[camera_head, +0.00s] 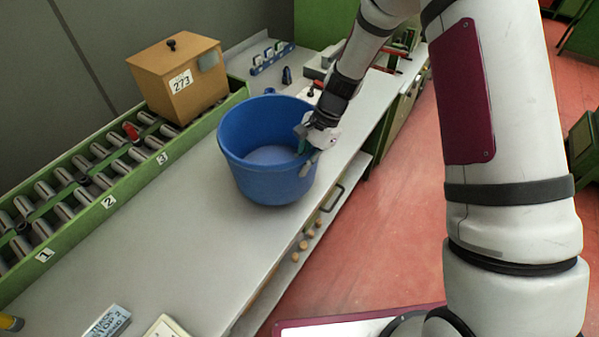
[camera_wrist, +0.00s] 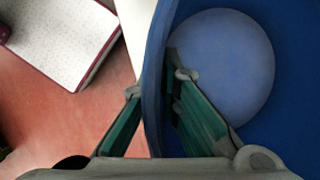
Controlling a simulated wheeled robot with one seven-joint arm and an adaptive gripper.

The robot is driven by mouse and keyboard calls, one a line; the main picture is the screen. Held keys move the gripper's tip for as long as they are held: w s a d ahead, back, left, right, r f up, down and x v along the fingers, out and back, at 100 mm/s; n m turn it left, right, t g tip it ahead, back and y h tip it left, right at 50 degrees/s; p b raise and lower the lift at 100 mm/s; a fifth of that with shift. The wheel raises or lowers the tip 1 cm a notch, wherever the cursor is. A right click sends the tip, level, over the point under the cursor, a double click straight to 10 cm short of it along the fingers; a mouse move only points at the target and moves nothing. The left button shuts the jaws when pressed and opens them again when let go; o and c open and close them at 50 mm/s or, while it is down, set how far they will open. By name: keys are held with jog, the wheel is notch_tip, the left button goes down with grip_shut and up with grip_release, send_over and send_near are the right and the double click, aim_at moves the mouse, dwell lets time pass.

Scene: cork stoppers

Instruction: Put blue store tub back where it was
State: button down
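The blue tub (camera_head: 262,180) stands upright on the grey bench top, near its right-hand edge. It looks empty. My gripper (camera_head: 306,158) is at the right side of its rim, pointing down. In the wrist view the tub's floor (camera_wrist: 222,65) fills the right side. My gripper (camera_wrist: 160,88) straddles the tub wall there, with one finger outside and one inside. The fingers stand apart with the wall between them, and slight gaps seem to show beside it. Whether a fingertip touches the wall is hidden.
A green-framed roller track (camera_head: 118,190) with numbered bays runs along the left. A wooden box (camera_head: 178,82) marked 273 sits at its far end. Small items (camera_head: 272,58) stand behind the tub. Signs (camera_head: 107,322) lie at the front. Bench in front of the tub is clear.

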jog(key=shift+w+a, duration=0.25)
jog(key=shift+a, duration=0.1)
jog(key=shift+w+a+f, duration=0.1)
jog(key=shift+f, duration=0.1)
jog(key=shift+f+p, duration=0.5)
jog(key=shift+f, duration=1.15)
jog(key=shift+f, duration=0.1)
jog(key=c, duration=1.8)
grip_release()
